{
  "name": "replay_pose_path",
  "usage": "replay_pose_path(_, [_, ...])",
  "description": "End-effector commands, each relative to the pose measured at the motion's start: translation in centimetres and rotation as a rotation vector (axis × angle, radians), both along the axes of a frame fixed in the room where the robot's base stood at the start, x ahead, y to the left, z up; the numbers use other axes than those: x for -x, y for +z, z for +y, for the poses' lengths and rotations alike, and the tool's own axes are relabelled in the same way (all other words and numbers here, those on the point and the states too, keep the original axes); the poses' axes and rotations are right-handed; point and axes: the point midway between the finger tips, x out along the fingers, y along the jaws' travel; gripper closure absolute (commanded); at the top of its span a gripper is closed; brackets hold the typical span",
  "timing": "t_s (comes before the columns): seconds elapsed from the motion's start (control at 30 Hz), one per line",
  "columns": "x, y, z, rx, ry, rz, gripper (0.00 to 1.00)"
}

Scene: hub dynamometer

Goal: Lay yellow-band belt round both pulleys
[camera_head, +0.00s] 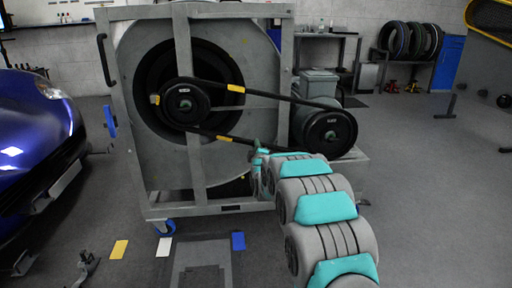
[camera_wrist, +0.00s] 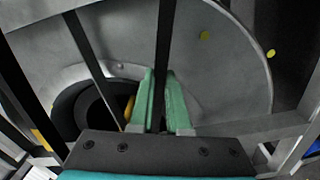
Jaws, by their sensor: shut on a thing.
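The black belt with yellow bands (camera_head: 225,139) passes round the left pulley (camera_head: 185,103), with yellow patches on its left side and both runs. Its upper run slopes down right to the top of the larger right pulley (camera_head: 327,134). Its lower run slopes down right to my gripper (camera_head: 259,152), between the pulleys. In the wrist view, my gripper's green fingers (camera_wrist: 164,103) are shut on the dark belt strand (camera_wrist: 164,48).
A grey wheeled frame (camera_head: 188,40) with a large drum surrounds the left pulley; its upright bars stand close to the belt. A blue car (camera_head: 35,135) is at left. Floor at right is mostly clear.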

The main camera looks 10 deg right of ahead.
Motion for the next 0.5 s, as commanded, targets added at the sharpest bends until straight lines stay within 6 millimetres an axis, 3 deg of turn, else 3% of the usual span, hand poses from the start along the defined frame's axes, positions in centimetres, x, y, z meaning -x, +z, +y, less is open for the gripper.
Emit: replay_pose_path(0.5, [0.09, -0.22, -0.03, 0.0, 0.0, -0.003, 1.0])
